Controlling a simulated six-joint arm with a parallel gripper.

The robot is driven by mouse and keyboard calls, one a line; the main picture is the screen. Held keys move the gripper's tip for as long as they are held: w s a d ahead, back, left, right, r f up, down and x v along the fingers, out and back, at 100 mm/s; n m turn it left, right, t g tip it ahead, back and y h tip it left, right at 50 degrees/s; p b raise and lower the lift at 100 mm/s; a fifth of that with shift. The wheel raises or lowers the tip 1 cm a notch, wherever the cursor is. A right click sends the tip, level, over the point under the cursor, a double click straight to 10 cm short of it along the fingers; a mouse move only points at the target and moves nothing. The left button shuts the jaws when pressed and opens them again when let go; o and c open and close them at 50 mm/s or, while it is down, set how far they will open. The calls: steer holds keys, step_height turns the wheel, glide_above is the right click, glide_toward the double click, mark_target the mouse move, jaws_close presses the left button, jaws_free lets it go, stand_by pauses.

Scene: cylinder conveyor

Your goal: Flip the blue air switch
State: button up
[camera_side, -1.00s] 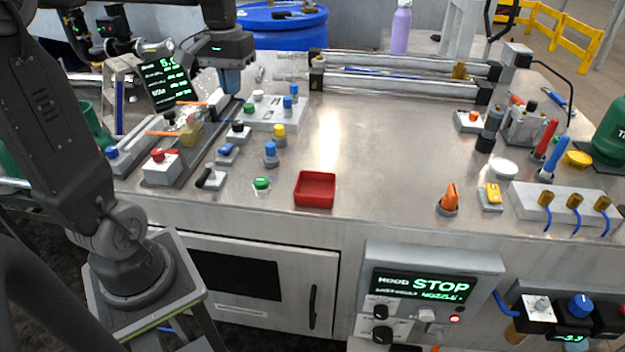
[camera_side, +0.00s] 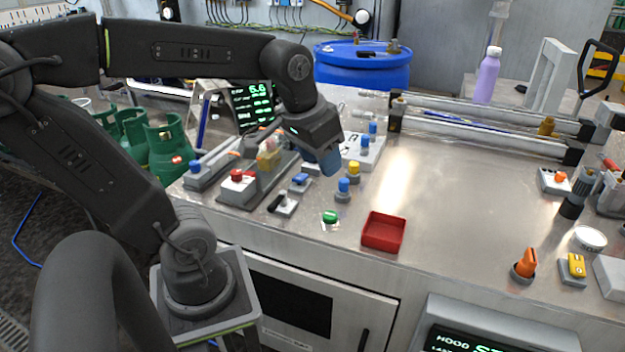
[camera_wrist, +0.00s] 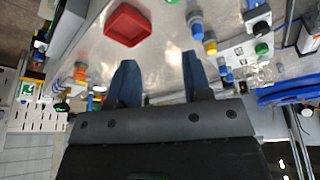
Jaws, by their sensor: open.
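A small blue rocker switch (camera_side: 300,180) on a grey base, most likely the blue air switch, sits on the bench in the side view. A blue round knob (camera_side: 343,186) stands to its right; a blue knob also shows in the wrist view (camera_wrist: 196,28). My gripper (camera_side: 331,163) is above and right of the rocker, over the knob area; its height above them is hard to judge. In the wrist view my gripper (camera_wrist: 160,62) has its two blue fingers apart with nothing between them. I cannot clearly pick out the rocker there.
A blue drum (camera_side: 362,67) stands behind.

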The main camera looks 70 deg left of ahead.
steer(key=shift+o, duration=0.6)
steer(key=w+a+n+g, duration=0.2)
steer(key=a+n, duration=0.1)
steer(key=a, duration=0.5)
steer(key=shift+w+a, duration=0.35)
steer(key=shift+w, duration=0.05)
steer(key=n+g+h, duration=0.1)
steer(key=n+g, duration=0.1)
steer(key=n, duration=0.1)
glide_toward(301, 176)
steer(key=f, duration=0.9)
steer(key=shift+s, duration=0.2)
